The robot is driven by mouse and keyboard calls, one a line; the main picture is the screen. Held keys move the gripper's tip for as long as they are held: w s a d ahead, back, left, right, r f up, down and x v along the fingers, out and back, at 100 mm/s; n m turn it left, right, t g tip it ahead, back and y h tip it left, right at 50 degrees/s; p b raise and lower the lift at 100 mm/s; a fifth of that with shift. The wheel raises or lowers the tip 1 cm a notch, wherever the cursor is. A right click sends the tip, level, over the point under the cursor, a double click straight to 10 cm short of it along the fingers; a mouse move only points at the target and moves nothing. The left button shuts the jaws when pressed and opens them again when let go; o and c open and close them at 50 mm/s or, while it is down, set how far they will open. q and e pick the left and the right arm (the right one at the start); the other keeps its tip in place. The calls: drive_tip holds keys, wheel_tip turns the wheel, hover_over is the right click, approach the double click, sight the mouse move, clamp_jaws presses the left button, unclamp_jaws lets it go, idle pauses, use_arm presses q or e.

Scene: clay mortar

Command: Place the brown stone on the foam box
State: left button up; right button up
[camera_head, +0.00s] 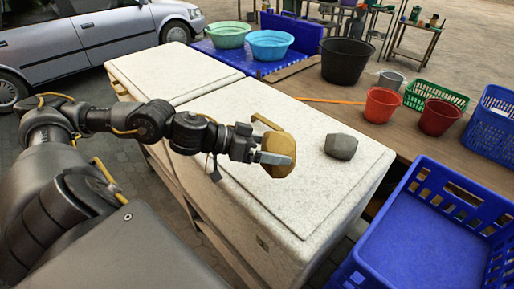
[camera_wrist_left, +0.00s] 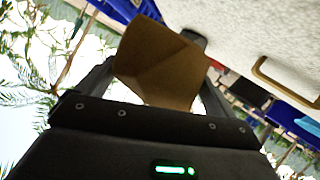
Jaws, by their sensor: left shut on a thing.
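The brown stone (camera_head: 282,146) is angular and tan-brown. My left gripper (camera_head: 274,156) is shut on it, over the top of the near white foam box (camera_head: 290,205). In the left wrist view the brown stone (camera_wrist_left: 160,68) sits between the two dark fingers, and the speckled white top of the foam box (camera_wrist_left: 260,28) shows beyond it. I cannot tell whether the stone touches the box top. My right gripper is not in view.
A grey stone (camera_head: 341,146) lies on the same box, right of the brown one. A second foam box (camera_head: 165,68) stands behind. A blue crate (camera_head: 405,245) is at lower right. Buckets and baskets stand on the wooden table (camera_head: 340,100). The front of the box top is bare.

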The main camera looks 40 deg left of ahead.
use_arm(q)
drive_tip(key=w+d+f, duration=0.1)
drive_tip(key=f, duration=0.1)
drive_tip(key=w+d+f, duration=0.1)
drive_tip(key=w, duration=0.1)
drive_tip(key=w+d+f, duration=0.2)
drive_tip(key=shift+f, duration=0.35)
drive_tip(key=shift+f+p, duration=0.3)
drive_tip(key=shift+f, duration=1.35)
drive_tip(key=shift+d, duration=0.1)
drive_tip(key=o, duration=1.4)
drive_tip(key=shift+f, duration=0.25)
drive_tip(key=shift+c, duration=0.2)
drive_tip(key=shift+o, duration=0.6)
